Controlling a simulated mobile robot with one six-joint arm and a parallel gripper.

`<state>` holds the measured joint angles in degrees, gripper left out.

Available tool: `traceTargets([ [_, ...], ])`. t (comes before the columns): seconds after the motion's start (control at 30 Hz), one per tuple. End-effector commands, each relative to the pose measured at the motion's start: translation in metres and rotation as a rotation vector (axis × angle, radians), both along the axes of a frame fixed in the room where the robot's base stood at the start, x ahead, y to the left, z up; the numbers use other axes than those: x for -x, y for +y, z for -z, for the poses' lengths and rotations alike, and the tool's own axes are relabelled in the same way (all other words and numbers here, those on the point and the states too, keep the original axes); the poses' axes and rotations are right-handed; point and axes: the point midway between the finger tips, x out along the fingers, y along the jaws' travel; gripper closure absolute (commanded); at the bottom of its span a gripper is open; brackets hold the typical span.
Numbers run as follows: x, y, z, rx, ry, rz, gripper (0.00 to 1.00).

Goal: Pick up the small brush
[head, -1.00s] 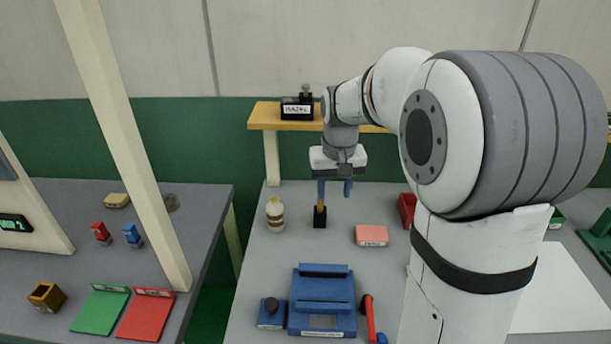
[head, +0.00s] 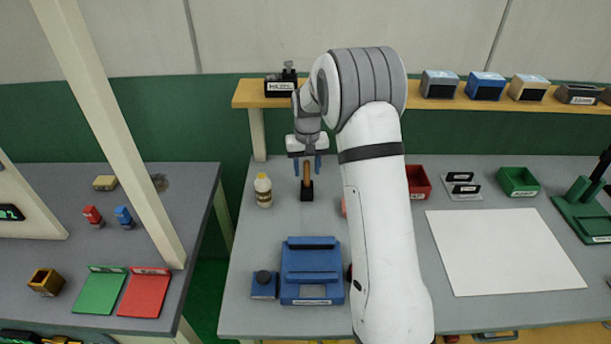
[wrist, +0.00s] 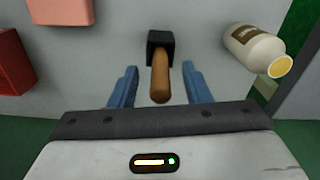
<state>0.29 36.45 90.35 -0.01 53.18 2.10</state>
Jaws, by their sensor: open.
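The small brush (head: 307,178) stands upright on the grey bench, with a wooden handle above a black block-shaped lower end. It also shows in the wrist view (wrist: 161,75), its handle pointing towards my gripper. My gripper (head: 306,164) is open above the bench, its blue fingers pointing down on either side of the handle. In the wrist view the fingers of my gripper (wrist: 160,84) stand apart left and right of the handle, with a gap on each side. Whether the black part is the bristles or a holder, I cannot tell.
A bottle (head: 263,190) with a yellow cap stands close to the left of the brush. A pink block (wrist: 62,10) and a red bin (head: 418,182) are to the right. A blue fixture (head: 312,272) sits in front. A shelf (head: 360,101) runs behind.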

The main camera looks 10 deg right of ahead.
Motion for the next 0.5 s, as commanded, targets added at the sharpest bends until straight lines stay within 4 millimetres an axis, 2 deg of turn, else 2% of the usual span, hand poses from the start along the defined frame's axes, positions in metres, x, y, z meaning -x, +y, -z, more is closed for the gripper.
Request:
traceTargets([
  [0.1, 0.001, 0.0, 0.015, 0.0, 0.005, 0.0, 0.57],
  [0.2, 0.0, 0.001, 0.023, 0.0, 0.001, -0.001, 0.57],
  [0.43, 0.0, 0.001, 0.025, 0.0, 0.0, -0.001, 0.57],
  [0.5, 0.0, 0.001, 0.024, 0.0, 0.0, -0.001, 0.62],
])
